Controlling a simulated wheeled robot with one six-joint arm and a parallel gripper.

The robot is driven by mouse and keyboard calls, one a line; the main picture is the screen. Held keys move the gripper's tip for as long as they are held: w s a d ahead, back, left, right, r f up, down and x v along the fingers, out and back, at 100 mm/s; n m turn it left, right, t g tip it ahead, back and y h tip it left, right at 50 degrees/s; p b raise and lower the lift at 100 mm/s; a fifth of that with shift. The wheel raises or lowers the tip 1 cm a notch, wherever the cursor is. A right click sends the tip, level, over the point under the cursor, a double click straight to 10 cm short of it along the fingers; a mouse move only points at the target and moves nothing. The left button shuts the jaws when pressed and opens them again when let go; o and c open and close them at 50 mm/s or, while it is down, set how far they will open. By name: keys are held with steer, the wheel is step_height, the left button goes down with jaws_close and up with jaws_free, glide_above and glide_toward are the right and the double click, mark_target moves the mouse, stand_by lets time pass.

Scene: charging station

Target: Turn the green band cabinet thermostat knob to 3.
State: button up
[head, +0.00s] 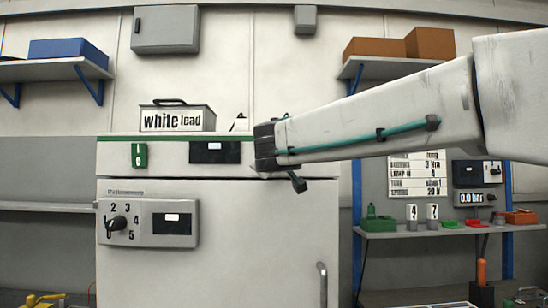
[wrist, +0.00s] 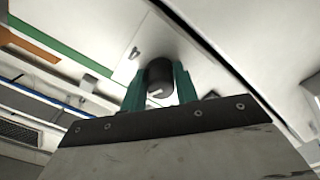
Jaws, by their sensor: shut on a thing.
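The green band cabinet (head: 280,215) stands in the middle of the head view. Its thermostat knob (head: 118,223) is dark and sits on a pale dial plate (head: 145,238) numbered 0 to 5. Its pointer is too small to read surely. No fingers show at this knob in the head view. My gripper (head: 262,148) is up and to the right, in front of the cabinet's upper part, its fingertips hidden there. In the wrist view my green fingers (wrist: 160,88) are shut on a dark round piece (wrist: 159,75) with a white mark. I cannot tell what it belongs to.
A "white lead" box (head: 178,117) stands on the cabinet. A door handle (head: 322,285) sticks out low on the right. Shelves (head: 420,230) flank the cabinet.

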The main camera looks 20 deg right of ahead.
steer(key=shift+f+m, duration=0.1)
steer(key=shift+m, duration=0.4)
steer(key=o, duration=1)
steer(key=v, duration=0.7)
steer(key=shift+s, duration=0.35)
